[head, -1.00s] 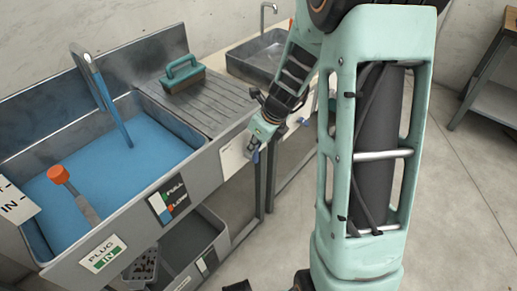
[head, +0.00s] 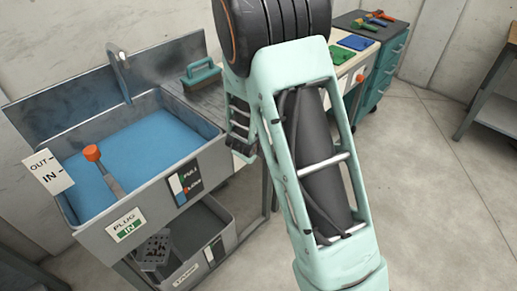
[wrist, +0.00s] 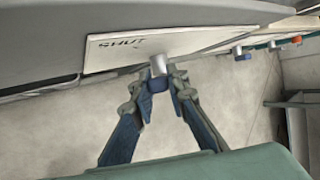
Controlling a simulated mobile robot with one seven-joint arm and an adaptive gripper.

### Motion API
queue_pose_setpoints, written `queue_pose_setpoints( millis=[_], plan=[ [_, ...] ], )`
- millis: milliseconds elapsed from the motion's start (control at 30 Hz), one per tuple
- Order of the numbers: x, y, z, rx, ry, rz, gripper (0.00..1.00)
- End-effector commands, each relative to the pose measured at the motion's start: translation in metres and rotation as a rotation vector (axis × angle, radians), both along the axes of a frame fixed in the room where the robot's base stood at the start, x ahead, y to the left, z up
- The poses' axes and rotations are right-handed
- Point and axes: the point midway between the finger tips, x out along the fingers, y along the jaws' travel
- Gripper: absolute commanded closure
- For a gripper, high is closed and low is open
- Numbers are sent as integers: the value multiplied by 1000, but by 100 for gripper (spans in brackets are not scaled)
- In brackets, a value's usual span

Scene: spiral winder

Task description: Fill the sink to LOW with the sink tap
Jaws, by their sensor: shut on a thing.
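The sink (head: 207,128) holds blue water (head: 140,145). The tap (head: 121,75) stands over its back edge, with no stream showing from it. The plug sign (head: 127,225) shows IN in green. An orange-topped plug handle (head: 92,153) stands in the sink. In the head view my arm hides the knob.
Below the sink is a grey bin (head: 220,215). Right of it stand a bench with green and blue plates (head: 355,43) and a teal cabinet (head: 385,75).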

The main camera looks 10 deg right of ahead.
Motion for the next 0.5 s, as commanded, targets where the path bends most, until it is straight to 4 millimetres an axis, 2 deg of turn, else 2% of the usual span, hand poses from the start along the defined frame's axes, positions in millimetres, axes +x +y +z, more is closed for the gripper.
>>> queue_pose_setpoints(
  millis=[33, 500],
  plan=[
    [-2, 2, -6, -20, -11, 3, 100],
    [-4, 6, -7, -105, -74, 1, 100]
  ],
)
